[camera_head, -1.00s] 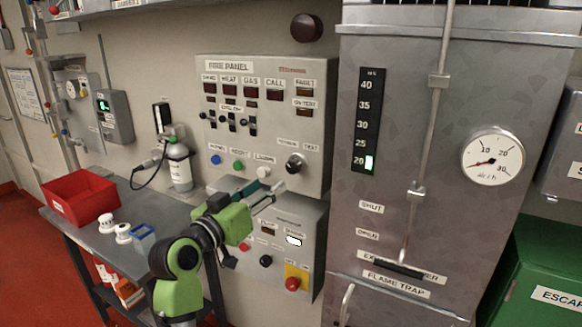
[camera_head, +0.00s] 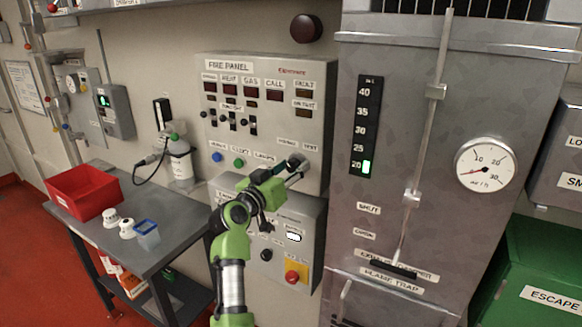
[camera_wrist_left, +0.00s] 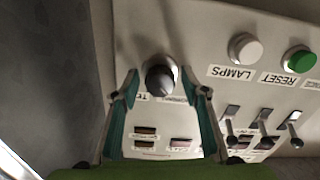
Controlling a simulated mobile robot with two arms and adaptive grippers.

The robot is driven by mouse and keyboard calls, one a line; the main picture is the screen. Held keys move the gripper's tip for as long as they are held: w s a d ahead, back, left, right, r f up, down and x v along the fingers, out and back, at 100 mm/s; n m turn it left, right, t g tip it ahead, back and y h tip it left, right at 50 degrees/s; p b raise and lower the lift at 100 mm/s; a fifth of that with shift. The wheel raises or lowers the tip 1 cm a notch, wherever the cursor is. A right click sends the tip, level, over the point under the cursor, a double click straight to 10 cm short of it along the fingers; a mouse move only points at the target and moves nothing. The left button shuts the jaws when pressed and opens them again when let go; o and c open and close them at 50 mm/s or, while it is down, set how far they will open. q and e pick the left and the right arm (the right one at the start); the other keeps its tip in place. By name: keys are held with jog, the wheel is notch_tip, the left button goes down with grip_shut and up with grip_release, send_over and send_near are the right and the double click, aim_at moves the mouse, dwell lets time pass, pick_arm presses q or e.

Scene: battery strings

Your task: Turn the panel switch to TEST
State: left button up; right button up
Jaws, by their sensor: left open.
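The fire panel (camera_head: 262,75) is a pale wall box with a black rotary switch knob at its lower right, between a left label and a TEST label. The knob (camera_wrist_left: 160,78) shows in the left wrist view between my open fingers, near their tips, with a gap on both sides. In the head view my left gripper (camera_head: 293,173) reaches up to the knob (camera_head: 296,162) from lower left and partly covers it. Its fingers are open and hold nothing. The knob's exact pointer direction is hard to tell. My right gripper is not in view.
The white LAMPS button (camera_wrist_left: 244,48) and green RESET button (camera_wrist_left: 299,59) sit beside the knob, with toggle switches (camera_wrist_left: 232,125) nearby. A lower box has a red button (camera_head: 291,277) on yellow. The metal cabinet (camera_head: 345,215) stands close on the right.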

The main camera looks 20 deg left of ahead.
pick_arm(q)
jog(key=c, duration=1.1)
